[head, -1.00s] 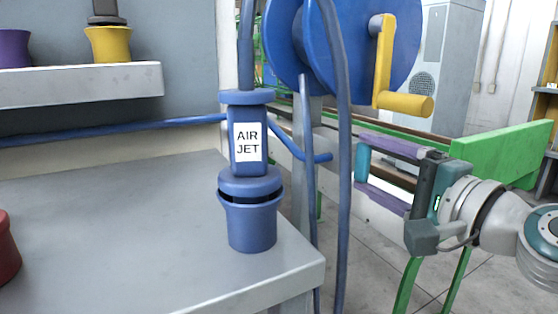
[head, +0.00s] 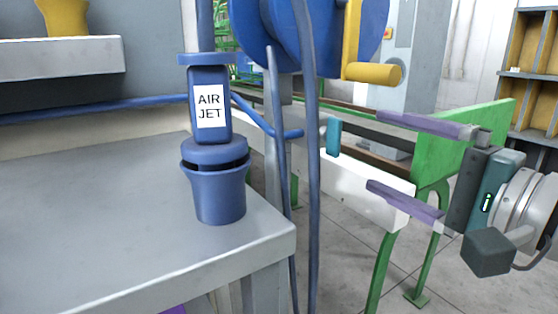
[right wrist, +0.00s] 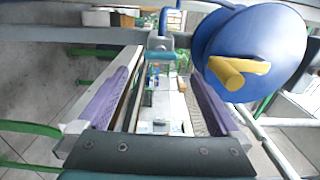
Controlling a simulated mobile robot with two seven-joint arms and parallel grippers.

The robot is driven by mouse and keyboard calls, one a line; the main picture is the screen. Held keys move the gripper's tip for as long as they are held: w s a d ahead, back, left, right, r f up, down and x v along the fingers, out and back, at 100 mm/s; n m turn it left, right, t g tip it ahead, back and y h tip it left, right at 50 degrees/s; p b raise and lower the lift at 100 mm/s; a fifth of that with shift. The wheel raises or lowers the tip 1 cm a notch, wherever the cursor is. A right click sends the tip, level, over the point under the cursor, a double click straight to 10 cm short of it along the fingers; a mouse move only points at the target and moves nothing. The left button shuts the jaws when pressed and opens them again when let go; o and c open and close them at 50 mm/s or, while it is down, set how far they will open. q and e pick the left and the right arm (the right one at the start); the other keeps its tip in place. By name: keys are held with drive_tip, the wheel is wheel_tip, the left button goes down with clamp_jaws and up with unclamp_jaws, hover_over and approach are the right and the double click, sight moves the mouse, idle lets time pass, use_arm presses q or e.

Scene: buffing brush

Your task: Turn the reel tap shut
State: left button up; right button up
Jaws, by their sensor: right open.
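My right gripper (head: 375,150) is open, its two purple fingers pointing left, one above the other; it also shows in the right wrist view (right wrist: 160,66). A small upright teal piece (head: 333,136), which looks like the tap handle, stands left of the fingertips, apart from them. A blue pipe (head: 262,123) ends close to its left. In the right wrist view a grey-blue fitting (right wrist: 160,43) lies ahead between the fingertips; I cannot tell how its handle is turned. The blue hose reel (head: 270,35) with its yellow crank (head: 372,73) is above. My left gripper is not in view.
A blue AIR JET holder (head: 218,190) stands on the grey table (head: 110,240) at left. Blue hoses (head: 311,200) hang between the table and the gripper. A green-legged bench (head: 460,140) is behind the fingers. The reel (right wrist: 245,45) is close at right in the wrist view.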

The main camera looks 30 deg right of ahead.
drive_tip(key=shift+s, duration=1)
drive_tip(key=shift+d, duration=0.1)
